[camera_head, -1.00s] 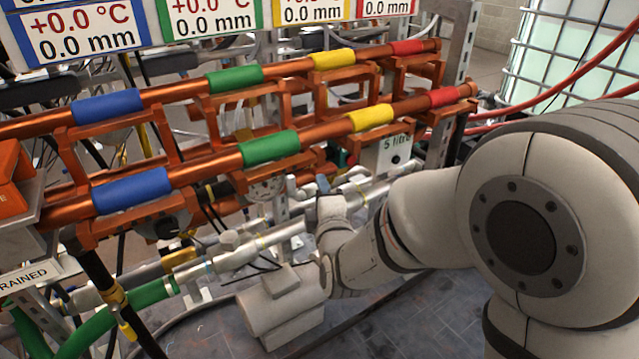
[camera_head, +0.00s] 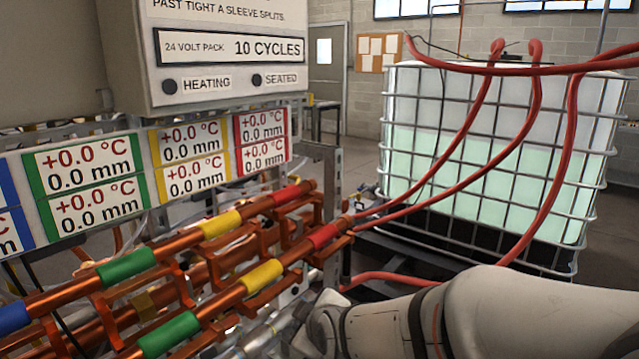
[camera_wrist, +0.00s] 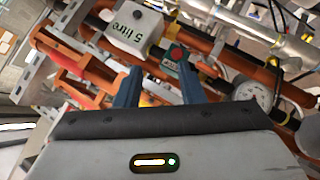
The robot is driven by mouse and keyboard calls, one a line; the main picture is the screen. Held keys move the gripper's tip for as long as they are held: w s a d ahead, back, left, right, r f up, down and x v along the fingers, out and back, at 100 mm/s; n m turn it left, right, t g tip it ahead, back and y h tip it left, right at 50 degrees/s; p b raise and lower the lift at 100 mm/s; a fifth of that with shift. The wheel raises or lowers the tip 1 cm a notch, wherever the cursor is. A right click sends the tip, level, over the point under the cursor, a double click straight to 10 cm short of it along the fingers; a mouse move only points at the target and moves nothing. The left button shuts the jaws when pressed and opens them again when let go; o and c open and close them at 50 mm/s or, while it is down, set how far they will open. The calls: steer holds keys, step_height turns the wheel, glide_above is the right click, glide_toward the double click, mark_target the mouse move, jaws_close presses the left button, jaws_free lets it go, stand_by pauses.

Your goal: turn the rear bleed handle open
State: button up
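My gripper (camera_wrist: 160,78) shows in the wrist view with its two blue-grey fingers apart and nothing seen between them. Beyond the fingertips is a small green box with a red button (camera_wrist: 176,54). Silver pipework with fittings (camera_wrist: 285,42) runs across the upper right of the wrist view. I cannot pick out the rear bleed handle for certain in either view. In the head view my wrist reaches in at the bottom, below the copper pipes (camera_head: 155,254) with their blue, green, yellow and red sleeves, and my fingers are hidden.
Orange brackets (camera_wrist: 75,62) stand close by. Red hoses (camera_head: 487,140) loop before a caged tank (camera_head: 470,215). A control box (camera_head: 222,50) hangs above the readouts.

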steer(key=s+d+r+m+g+h+p, duration=0.4)
steer(key=s+d+r+m+g+p, duration=0.3)
steer(key=s+d+r+m+p, duration=0.5)
steer(key=s+d+r+m, duration=0.1)
steer(key=s+d+r, duration=0.1)
steer(key=s+d, duration=0.3)
steer(key=shift+s+d+r, duration=0.2)
steer(key=shift+d+r, duration=0.05)
steer(key=shift+d, duration=0.1)
